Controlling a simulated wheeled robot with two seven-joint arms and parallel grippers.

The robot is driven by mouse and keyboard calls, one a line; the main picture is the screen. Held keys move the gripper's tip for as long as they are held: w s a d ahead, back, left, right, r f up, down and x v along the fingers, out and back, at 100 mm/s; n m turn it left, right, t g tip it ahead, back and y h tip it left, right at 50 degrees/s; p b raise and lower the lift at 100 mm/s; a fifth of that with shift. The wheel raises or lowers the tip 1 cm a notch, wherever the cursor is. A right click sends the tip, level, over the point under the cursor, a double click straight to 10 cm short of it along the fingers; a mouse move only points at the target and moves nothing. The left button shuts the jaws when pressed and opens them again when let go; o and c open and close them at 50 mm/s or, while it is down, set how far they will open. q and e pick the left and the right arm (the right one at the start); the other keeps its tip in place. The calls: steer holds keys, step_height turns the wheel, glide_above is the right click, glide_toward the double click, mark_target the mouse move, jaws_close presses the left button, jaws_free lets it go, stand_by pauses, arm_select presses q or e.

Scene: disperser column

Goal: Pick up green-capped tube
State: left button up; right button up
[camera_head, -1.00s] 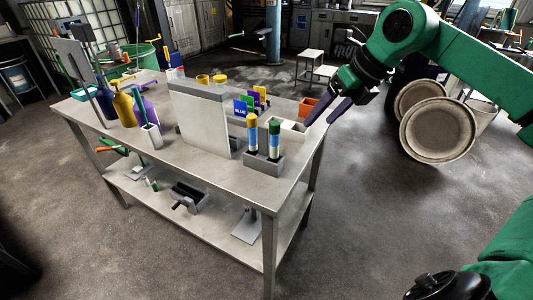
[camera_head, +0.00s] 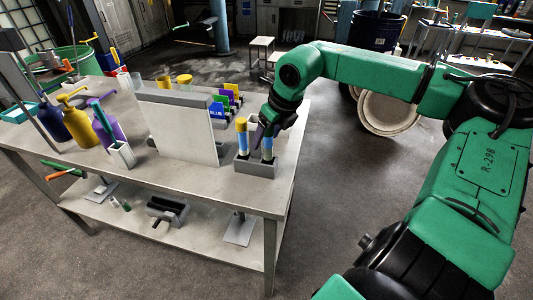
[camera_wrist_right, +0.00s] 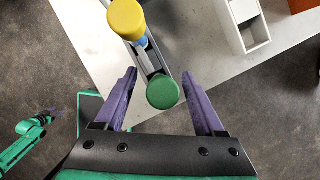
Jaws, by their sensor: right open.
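The green-capped tube (camera_head: 267,152) stands upright in a grey rack (camera_head: 256,168) at the table's right end. In the head view my right gripper (camera_head: 262,132) covers its cap. In the right wrist view the green cap (camera_wrist_right: 163,92) shows between the two purple fingers of my right gripper (camera_wrist_right: 158,76), which is open, with gaps on both sides. The yellow-capped tube (camera_head: 242,137) stands beside it in the same rack. A small green arm with a purple tip at the wrist view's left looks like my left arm; its jaw state is too small to tell.
A pale upright panel (camera_head: 182,130) stands left of the rack. Colored label cards (camera_head: 217,112) and a white compartment box (camera_wrist_right: 243,22) are behind it. Bottles (camera_head: 78,120) stand farther left. The table's right edge is close to the rack.

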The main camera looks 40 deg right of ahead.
mark_target(265, 143)
steer(key=f, duration=0.2)
steer(key=shift+w+d+f, duration=0.1)
steer(key=shift+w+f, duration=0.1)
steer(key=shift+f, duration=0.2)
steer(key=shift+w+f, duration=0.3)
steer(key=shift+f, duration=0.1)
steer(key=shift+r, duration=0.1)
jaws_close()
steer(key=shift+r, duration=0.1)
